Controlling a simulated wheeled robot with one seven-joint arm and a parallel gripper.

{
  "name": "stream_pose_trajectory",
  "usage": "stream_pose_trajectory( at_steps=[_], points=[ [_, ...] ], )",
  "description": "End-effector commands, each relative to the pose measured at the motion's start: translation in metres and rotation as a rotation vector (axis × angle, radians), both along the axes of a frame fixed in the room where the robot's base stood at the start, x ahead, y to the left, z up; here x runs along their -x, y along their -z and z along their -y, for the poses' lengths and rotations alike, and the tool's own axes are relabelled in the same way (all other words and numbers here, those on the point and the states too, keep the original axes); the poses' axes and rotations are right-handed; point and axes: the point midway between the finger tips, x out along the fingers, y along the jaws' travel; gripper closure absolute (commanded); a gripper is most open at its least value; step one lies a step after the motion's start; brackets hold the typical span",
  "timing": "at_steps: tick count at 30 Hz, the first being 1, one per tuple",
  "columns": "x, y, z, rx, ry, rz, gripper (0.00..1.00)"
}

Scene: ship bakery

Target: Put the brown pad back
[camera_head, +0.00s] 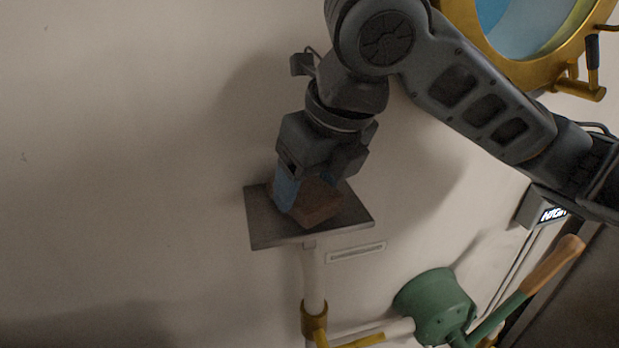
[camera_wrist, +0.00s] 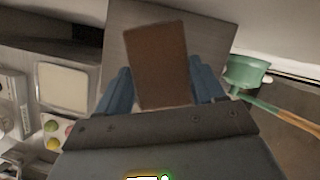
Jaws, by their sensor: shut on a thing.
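The brown pad (camera_head: 316,204) is a small block held between the blue fingers of my gripper (camera_head: 300,190). In the head view it is right at the top of a grey square plate (camera_head: 268,227) fixed at the wall; I cannot tell whether it touches the plate. In the wrist view the brown pad (camera_wrist: 157,66) stands out between the two blue fingers of my gripper (camera_wrist: 160,85), with the grey plate (camera_wrist: 213,42) behind it. My gripper points down and is shut on the pad. The finger on the far side is mostly hidden in the head view.
A white pipe with a brass fitting (camera_head: 314,318) runs below the plate. A green valve or pot-like part (camera_head: 436,306) with a wooden-ended handle (camera_head: 555,265) is at lower right. A brass porthole (camera_head: 480,30) is at upper right. The wall left of the plate is bare.

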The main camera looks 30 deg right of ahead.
Motion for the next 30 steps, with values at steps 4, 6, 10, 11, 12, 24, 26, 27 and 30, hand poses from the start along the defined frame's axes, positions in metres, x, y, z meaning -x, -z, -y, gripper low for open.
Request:
stream_pose_trajectory(
  at_steps=[4,6,10,11,12,24,26,27,30],
  points=[
    [0.000,0.002,0.000,0.000,0.000,0.000,0.56],
    [0.000,0.003,0.000,0.000,0.000,0.000,0.30],
    [0.000,0.002,0.000,0.000,0.000,0.000,0.18],
    [0.000,0.002,0.000,0.000,0.000,0.000,0.15],
    [0.000,0.002,0.000,0.000,0.000,0.000,0.11],
    [0.001,-0.004,0.000,0.000,-0.001,0.001,0.06],
    [0.003,-0.010,0.000,0.001,-0.001,0.003,0.06],
    [0.006,-0.016,0.000,0.001,-0.001,0.003,0.06],
    [0.013,-0.034,0.001,0.002,-0.002,0.005,0.06]
  ],
)
